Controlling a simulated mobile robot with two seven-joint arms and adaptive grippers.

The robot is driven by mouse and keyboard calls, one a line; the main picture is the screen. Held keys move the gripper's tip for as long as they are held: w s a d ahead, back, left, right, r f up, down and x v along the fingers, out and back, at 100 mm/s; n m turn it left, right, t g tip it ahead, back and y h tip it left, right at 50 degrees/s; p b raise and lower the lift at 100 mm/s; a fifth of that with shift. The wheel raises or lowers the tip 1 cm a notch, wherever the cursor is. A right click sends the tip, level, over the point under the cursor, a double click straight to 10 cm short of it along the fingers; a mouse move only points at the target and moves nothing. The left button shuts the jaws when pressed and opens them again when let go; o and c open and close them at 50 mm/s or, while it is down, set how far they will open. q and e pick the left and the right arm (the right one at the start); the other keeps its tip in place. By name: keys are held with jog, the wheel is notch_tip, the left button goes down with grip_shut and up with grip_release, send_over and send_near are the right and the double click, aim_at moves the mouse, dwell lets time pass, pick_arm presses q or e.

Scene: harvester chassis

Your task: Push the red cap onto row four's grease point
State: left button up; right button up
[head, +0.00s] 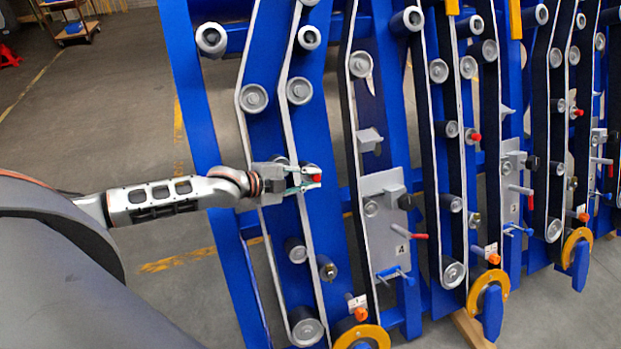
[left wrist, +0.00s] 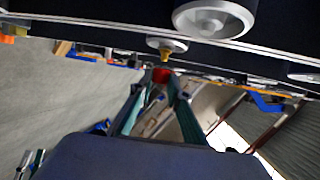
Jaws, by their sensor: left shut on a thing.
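My left gripper (head: 304,179) is shut on the red cap (head: 316,178), in front of the nearest row of the blue chassis. In the left wrist view the red cap (left wrist: 161,75) sits between the fingertips (left wrist: 163,84). A brass grease point (left wrist: 166,54) on a grey roller hub (left wrist: 167,44) lies just beyond the cap, nearly in line with it. I cannot tell whether cap and grease point touch. In the head view the gripper hides this grease point. My right gripper is not in view.
Other rows carry red caps (head: 476,137) on similar rollers. Another roller with a brass fitting (head: 327,268) sits below my gripper. A grey plate (head: 383,215) with a red-handled lever (head: 411,233) stands to the right. The floor (head: 90,120) at left is mostly clear.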

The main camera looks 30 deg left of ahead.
pick_arm(q)
jog(key=shift+p, duration=0.35)
jog(key=shift+w+a+f+b, duration=0.65)
jog(key=shift+w+a+b, duration=0.05)
jog(key=shift+a+b, duration=0.1)
dwell(0.6)
jog(key=o, duration=0.8)
jog(key=shift+d, duration=0.1)
jog(key=v, duration=1.2)
jog(key=shift+r, duration=0.1)
dwell(0.6)
